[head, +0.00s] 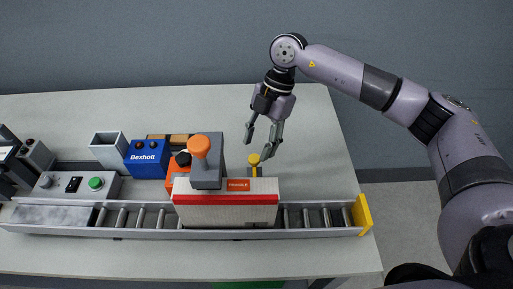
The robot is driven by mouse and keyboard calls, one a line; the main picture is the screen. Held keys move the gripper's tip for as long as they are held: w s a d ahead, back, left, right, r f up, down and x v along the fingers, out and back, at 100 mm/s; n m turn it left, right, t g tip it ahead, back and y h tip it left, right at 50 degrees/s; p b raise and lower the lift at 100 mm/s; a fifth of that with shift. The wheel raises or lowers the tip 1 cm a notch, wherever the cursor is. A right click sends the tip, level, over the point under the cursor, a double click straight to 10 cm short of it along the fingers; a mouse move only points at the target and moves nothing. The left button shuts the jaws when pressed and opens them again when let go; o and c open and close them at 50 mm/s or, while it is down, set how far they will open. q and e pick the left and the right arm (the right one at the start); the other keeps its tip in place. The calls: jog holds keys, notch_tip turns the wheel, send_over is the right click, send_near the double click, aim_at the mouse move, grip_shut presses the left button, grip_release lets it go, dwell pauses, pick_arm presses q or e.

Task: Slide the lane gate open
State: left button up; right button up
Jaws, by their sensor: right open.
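A roller lane (310,216) runs along the front of the table. My left gripper is out of view.
The white box, with a red stripe and a fragile label, sits on the rollers. Left of the knob stand a grey block with an orange knob (199,146), a blue Bexholt box (147,158) and a grey bin (109,150). A yellow end stop (362,214) closes the lane's right end. The back right tabletop is clear.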

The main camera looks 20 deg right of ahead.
jog(key=v, duration=0.9)
jog(key=shift+r, duration=0.15)
jog(key=shift+s, duration=0.1)
dwell(5.0)
